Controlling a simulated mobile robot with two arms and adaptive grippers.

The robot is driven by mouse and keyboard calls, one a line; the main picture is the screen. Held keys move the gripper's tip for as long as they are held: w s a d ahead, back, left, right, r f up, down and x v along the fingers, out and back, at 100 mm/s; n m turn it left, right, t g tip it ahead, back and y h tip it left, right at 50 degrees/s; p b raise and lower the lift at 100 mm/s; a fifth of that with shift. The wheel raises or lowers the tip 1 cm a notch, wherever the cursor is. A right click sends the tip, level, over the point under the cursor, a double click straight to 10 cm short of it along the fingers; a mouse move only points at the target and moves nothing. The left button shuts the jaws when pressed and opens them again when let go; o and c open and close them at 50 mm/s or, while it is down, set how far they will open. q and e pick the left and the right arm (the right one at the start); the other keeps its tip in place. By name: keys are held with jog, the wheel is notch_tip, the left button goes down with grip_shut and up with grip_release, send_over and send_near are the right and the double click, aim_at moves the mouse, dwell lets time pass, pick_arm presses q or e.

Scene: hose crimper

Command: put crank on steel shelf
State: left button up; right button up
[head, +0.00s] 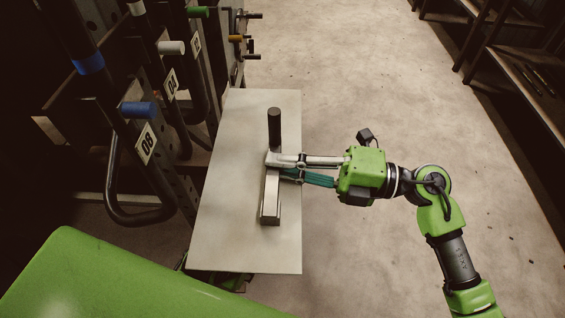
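The crank is a grey metal bar (271,192) with a black cylindrical handle (274,127) at its far end and a small block at its near end. It is over a pale flat plate (235,215), which may be the steel shelf. I cannot tell whether the crank touches the plate. My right gripper (277,167) reaches in from the right. One finger crosses over the bar near the handle, and the other appears to pass behind it, so it looks shut on the crank. My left gripper is not in view.
A dark rack on the left holds bent levers, including a blue-gripped one (138,109) by a tag reading 08, close to the plate. Dark shelving (530,75) stands at the far right.

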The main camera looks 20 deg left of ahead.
jog(key=w+d, duration=0.2)
jog(key=d, duration=0.9)
jog(key=w+d+r+m+t, duration=0.2)
jog(key=w+d+m+t, duration=0.1)
jog(key=w+m+t, duration=0.45)
jog(key=w+d+r+m+t, duration=0.2)
jog(key=w+d+m+t, duration=0.15)
jog(key=m+t, duration=0.65)
jog(key=w+d+f+m+t+h, duration=0.3)
jog(key=w+d+f+m+h, duration=0.1)
jog(key=d+f+m+h, duration=0.75)
jog(key=s+d+f+m+g+h, duration=0.25)
jog(key=s+f+g, duration=0.2)
jog(key=f, duration=0.45)
jog(key=s+d+f+m+g+h, duration=0.1)
jog(key=s+f+m+g+h, duration=0.25)
jog(key=s+f, duration=0.45)
jog(key=s+f+g, duration=0.6)
jog(key=s+f, duration=0.5)
jog(key=s, duration=0.4)
jog(key=shift+s+a+m+g, duration=0.25)
jog(key=shift+a+m+g, duration=0.1)
jog(key=shift+a+m, duration=0.05)
